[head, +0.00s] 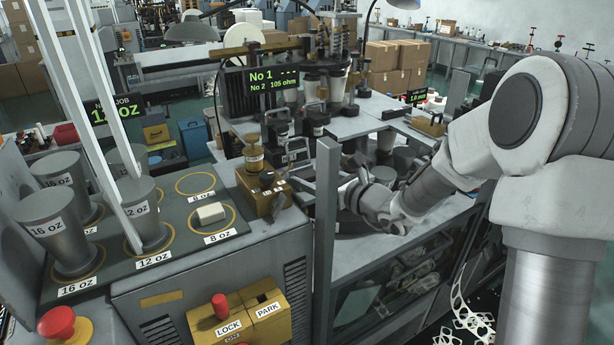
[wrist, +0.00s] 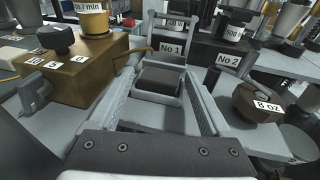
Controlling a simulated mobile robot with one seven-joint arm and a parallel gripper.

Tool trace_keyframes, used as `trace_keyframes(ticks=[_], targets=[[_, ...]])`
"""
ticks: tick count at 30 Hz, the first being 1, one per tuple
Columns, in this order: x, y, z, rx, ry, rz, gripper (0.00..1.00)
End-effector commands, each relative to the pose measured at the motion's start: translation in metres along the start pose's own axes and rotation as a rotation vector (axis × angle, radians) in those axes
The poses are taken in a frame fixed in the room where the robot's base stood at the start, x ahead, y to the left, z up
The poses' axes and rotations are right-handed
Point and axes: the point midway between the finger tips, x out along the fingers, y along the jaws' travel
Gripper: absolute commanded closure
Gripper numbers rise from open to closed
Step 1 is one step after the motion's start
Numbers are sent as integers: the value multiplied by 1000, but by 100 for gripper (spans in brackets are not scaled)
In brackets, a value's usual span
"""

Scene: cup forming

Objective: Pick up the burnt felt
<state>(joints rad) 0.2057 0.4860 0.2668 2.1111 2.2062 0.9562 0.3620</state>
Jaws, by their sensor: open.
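No piece can be surely told as the burnt felt. In the wrist view a dark square pad or block (wrist: 160,78) sits in a grey frame below a "No 1" label, and it may be the felt. My gripper (wrist: 168,88) is open, with its two grey fingers running forward on either side of this frame. I cannot tell whether they touch it. In the head view my gripper (head: 347,194) is over the grey bench beside the upright post, partly hidden. A pale pad (head: 210,213) lies on the "8 oz" ring at the left, far from my gripper.
A brass box (wrist: 75,72) with numbered labels stands left of my gripper. A dark brown "8 oz" block (wrist: 256,103) and a "No 2" label (wrist: 228,62) are close on the right. The upright grey post (head: 327,240) stands just left of my gripper.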

Motion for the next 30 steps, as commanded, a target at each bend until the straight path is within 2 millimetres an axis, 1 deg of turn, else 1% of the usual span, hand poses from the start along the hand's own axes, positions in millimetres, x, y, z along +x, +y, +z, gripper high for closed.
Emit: trace_keyframes(ticks=[6, 7, 11, 12, 14, 15, 18, 26, 30], targets=[[1, 0, 0, 0, 0, -1, 18], [1, 0, 0, 0, 0, -1, 22], [1, 0, 0, 0, 0, -1, 45], [1, 0, 0, 0, 0, -1, 53], [1, 0, 0, 0, 0, -1, 63], [1, 0, 0, 0, 0, -1, 71], [1, 0, 0, 0, 0, -1, 86], [0, 0, 1, 0, 0, -1, 86], [0, 0, 8, -1, 0, 0, 86]])
